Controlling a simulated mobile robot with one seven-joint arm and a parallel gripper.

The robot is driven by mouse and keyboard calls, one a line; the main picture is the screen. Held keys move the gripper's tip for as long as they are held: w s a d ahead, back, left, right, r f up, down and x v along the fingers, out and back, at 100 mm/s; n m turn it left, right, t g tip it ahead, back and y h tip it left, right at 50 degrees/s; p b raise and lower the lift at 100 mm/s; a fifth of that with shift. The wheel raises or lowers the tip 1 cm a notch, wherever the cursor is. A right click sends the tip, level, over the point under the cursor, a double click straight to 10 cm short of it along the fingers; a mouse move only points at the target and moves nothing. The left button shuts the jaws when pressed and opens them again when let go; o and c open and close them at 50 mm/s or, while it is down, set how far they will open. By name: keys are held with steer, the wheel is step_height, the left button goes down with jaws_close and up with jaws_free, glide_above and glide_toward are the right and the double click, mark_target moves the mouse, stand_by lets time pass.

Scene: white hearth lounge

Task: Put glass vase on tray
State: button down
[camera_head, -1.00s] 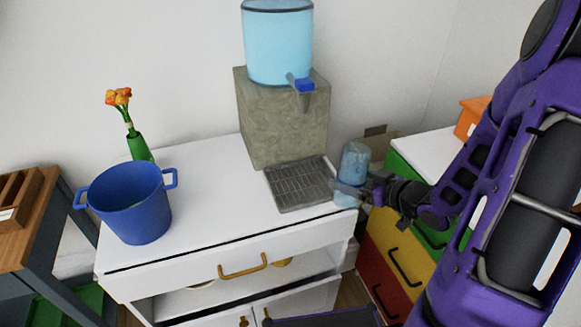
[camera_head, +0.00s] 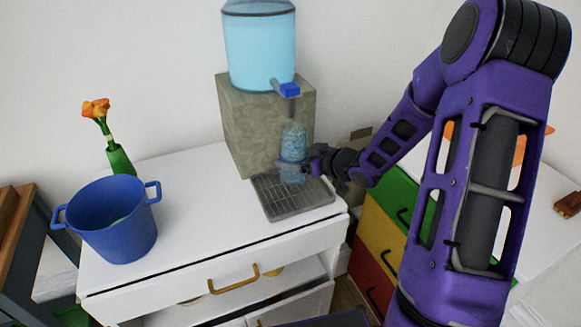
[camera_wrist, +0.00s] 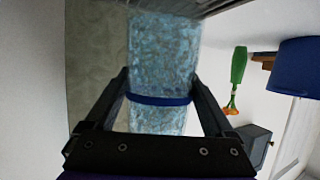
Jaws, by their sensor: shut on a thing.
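The glass vase (camera_head: 293,146) is a clear bluish, textured cylinder with a blue band. My gripper (camera_head: 299,166) is shut on it from the right in the head view. The vase is upright over the grey slatted tray (camera_head: 288,206), below the dispenser's tap; I cannot tell whether its base touches the tray. In the wrist view the vase (camera_wrist: 163,55) is between both fingers of my gripper (camera_wrist: 161,98), with the blue band between them. The tray's edge (camera_wrist: 215,7) shows at the top of the wrist view.
The stone block (camera_head: 265,125) with the blue water tank (camera_head: 260,45) stands right behind the vase. A blue pot (camera_head: 115,225) and a green vase with orange flowers (camera_head: 118,158) stand at left on the white cabinet (camera_head: 200,215). Colourful drawers (camera_head: 375,235) are at right.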

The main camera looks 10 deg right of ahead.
steer(key=shift+w+a, duration=0.4)
steer(key=shift+w, duration=0.2)
steer(key=shift+f+b, duration=0.55)
steer(key=shift+f, duration=1.15)
steer(key=shift+f, duration=0.1)
steer(key=shift+f, duration=0.15)
jaws_free()
